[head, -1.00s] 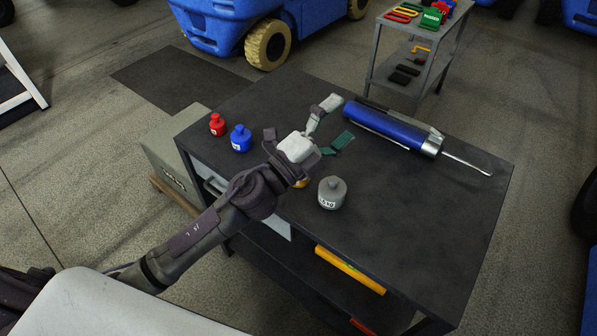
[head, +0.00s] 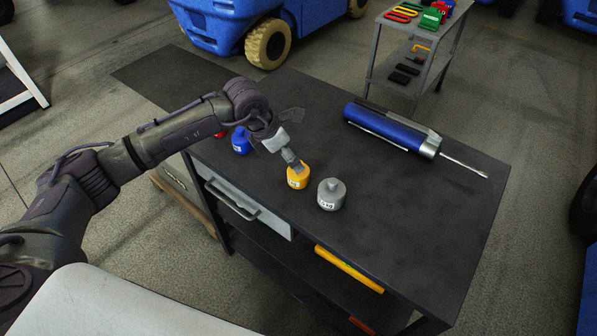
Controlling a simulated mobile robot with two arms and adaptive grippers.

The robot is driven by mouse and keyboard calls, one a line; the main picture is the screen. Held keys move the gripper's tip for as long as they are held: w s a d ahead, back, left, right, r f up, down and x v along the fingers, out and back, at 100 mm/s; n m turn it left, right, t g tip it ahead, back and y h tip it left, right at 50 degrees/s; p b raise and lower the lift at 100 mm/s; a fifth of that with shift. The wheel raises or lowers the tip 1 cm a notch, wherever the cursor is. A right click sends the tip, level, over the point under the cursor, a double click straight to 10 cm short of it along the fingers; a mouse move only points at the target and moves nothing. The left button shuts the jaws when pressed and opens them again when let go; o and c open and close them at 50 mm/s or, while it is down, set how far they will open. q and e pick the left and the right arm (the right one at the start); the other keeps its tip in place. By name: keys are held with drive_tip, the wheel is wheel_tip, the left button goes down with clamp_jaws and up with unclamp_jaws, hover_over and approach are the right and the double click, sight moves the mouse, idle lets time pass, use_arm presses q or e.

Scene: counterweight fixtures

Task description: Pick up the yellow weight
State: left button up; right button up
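The yellow weight (head: 297,178) stands upright on the dark top of the workbench (head: 400,215), near its front edge. My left gripper (head: 297,166) points down from the upper left, with its fingertips at the top of the yellow weight. The fingers overlap in this view and hide the weight's knob, so I cannot tell whether they are closed on it. My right gripper is not in view.
A grey weight (head: 332,195) stands close to the right of the yellow one. A blue weight (head: 240,141) and a partly hidden red weight (head: 221,134) are behind my arm. A blue cylindrical tool (head: 385,128) lies at the back right. The right of the bench is clear.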

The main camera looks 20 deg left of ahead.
sight(293, 171)
use_arm(q)
drive_tip(key=x, duration=0.3)
drive_tip(key=shift+d+f, duration=0.1)
drive_tip(key=shift+f, duration=0.05)
drive_tip(key=shift+w+d+f+p, duration=0.25)
drive_tip(key=shift+f+p, duration=0.2)
drive_tip(key=shift+p, duration=0.25)
drive_tip(key=p+x, duration=0.1)
drive_tip(key=x, duration=0.3)
drive_tip(key=shift+d+f, duration=0.1)
drive_tip(key=shift+d, duration=0.05)
drive_tip(key=c, duration=1.7)
drive_tip(key=shift+w, duration=0.1)
clamp_jaws()
drive_tip(key=shift+r, duration=0.3)
